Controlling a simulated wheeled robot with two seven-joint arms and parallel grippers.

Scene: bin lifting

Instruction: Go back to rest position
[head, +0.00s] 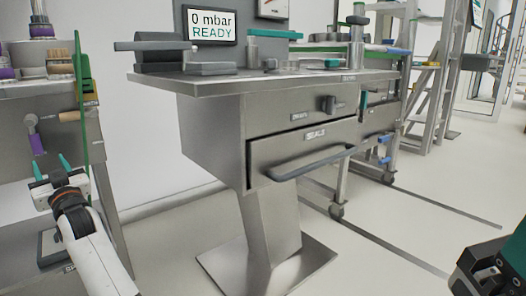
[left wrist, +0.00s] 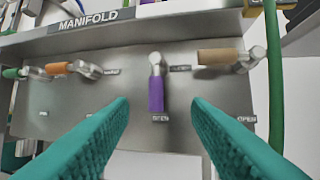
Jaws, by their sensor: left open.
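My left gripper (head: 52,163) is open and empty at the lower left of the head view, its two teal fingers pointing up towards the manifold panel. In the left wrist view the fingers (left wrist: 160,102) are spread wide in front of the manifold panel (left wrist: 130,130). A purple valve handle (left wrist: 156,94) hangs straight down in the gap between them, with no finger seen touching it. This purple handle also shows in the head view (head: 38,144), above the left fingertip. My right gripper's fingers are not seen.
A tan handle (left wrist: 217,57) and an orange handle (left wrist: 58,68) lie sideways on the panel. A green upright bar (head: 83,100) stands just right of my left gripper. A steel bench with a drawer (head: 310,150) stands in the middle. The floor in front (head: 370,265) is clear.

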